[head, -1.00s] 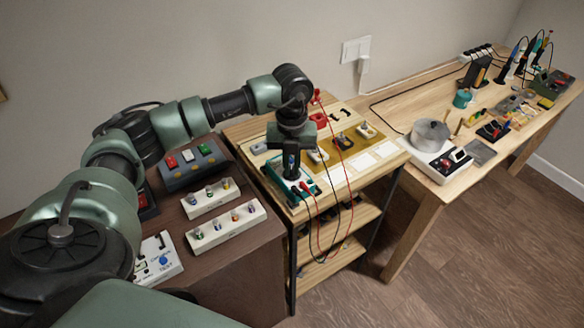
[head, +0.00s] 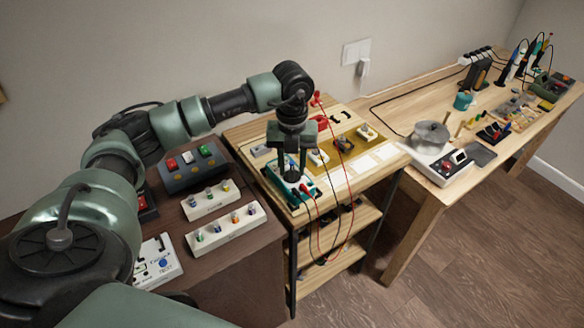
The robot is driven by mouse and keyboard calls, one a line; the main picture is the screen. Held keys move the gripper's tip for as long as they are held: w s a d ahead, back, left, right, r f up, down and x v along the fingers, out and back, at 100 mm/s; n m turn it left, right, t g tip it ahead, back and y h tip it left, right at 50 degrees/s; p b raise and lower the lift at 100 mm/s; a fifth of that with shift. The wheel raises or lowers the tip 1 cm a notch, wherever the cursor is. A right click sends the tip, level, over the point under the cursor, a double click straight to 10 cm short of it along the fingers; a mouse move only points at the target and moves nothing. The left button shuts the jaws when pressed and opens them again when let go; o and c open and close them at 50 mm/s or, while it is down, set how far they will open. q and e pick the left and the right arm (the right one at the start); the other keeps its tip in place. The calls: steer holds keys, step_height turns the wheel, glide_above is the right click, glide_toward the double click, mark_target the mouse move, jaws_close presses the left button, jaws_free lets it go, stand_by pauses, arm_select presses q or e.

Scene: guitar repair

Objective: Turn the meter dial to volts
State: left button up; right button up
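The meter (head: 279,178) is a small teal-edged box with a pale face near the front left of the wooden shelf top. Red and black leads run from its front end. My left gripper (head: 293,174) points down right over the meter and covers the middle of its face. The dial is hidden behind the gripper, so its setting cannot be read. The fingertips are dark and small; whether they touch the dial, and whether they are apart or closed, is unclear. My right gripper is out of view.
The wooden shelf top (head: 345,185) also carries small pedal-like boxes on a tan mat (head: 352,147). Hanging leads (head: 349,205) drop past its front edge. A brown cabinet with pedals and white knob strips (head: 226,228) stands left. A workbench (head: 400,107) with tools stands right.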

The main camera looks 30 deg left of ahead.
mark_target(292, 174)
arm_select(q)
step_height(292, 174, up, 7)
steer(key=shift+b, duration=0.55)
